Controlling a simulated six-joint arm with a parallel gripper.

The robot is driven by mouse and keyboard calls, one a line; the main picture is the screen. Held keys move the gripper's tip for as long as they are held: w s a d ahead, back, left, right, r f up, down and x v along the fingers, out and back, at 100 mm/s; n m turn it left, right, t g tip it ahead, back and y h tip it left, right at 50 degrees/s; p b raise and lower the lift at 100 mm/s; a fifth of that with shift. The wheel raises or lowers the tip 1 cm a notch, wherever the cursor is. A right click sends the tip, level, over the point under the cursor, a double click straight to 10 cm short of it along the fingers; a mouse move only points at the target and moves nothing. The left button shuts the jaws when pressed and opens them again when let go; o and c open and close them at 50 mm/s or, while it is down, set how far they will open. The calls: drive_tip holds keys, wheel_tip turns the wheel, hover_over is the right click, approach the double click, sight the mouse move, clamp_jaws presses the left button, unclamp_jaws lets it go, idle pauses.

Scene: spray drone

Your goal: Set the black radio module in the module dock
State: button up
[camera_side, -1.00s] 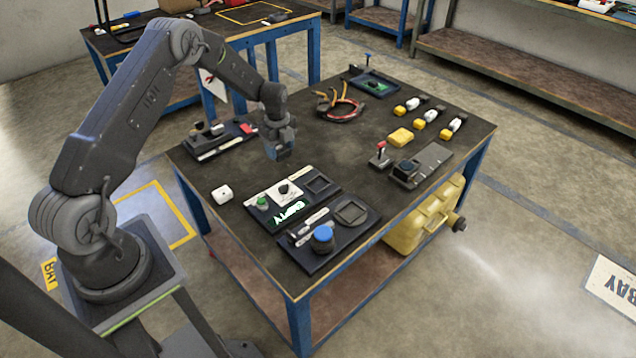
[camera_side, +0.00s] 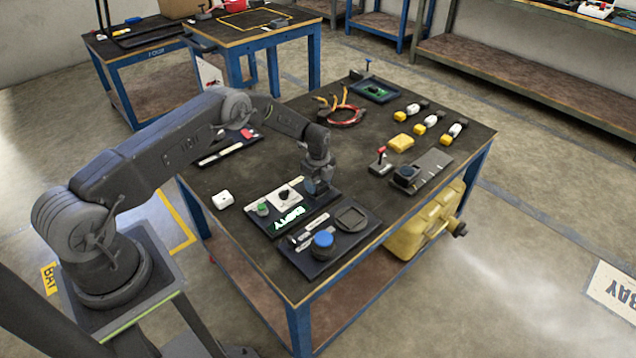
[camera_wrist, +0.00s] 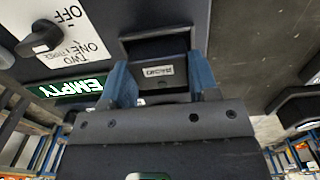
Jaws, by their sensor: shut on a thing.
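My gripper (camera_side: 320,190) is lowered at the right end of the panel with the knob and the lit EMPTY display. In the wrist view its blue fingers (camera_wrist: 160,84) are shut on the black radio module (camera_wrist: 158,70), which has a white RADIO label. The module dock (camera_wrist: 158,36), a dark square recess, is right at the module in that view; its rim shows above and to the side of the module. I cannot tell how deep the module sits in it. In the side view the gripper largely hides the module and the dock.
Left of the dock are the knob plate (camera_side: 286,196), a green button (camera_side: 263,208) and the EMPTY display (camera_side: 288,221). A white block (camera_side: 223,199) lies left. A red-handled lever (camera_side: 381,160) stands right.

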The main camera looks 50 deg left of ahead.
drive_tip(key=shift+f, duration=0.3)
drive_tip(key=o, duration=0.9)
drive_tip(key=shift+o, duration=0.2)
wheel_tip(320, 180, up, 13)
wheel_tip(320, 180, up, 14)
drive_tip(key=f+n+t, duration=0.1)
drive_tip(key=n, duration=0.3)
hover_over(318, 183)
drive_tip(key=s+d, duration=0.3)
drive_tip(key=d, duration=0.1)
drive_tip(key=s+d+r+n+t, duration=0.2)
drive_tip(key=s+d+r+n, duration=0.3)
drive_tip(key=s+r, duration=0.65)
drive_tip(key=s+d+r+n+t, duration=0.1)
drive_tip(key=s+d+n, duration=0.1)
drive_tip(key=s, duration=0.5)
drive_tip(key=s+d+r+n, duration=0.2)
drive_tip(key=s+n, duration=0.2)
drive_tip(key=s, duration=0.3)
drive_tip(key=s+d+r+n+t, duration=0.1)
drive_tip(key=s+d+r+n, duration=0.1)
drive_tip(key=s, duration=0.5)
drive_tip(key=shift+s+r+n+t, duration=0.15)
drive_tip(key=shift+s+n+t, duration=0.2)
drive_tip(key=shift+n, duration=0.15)
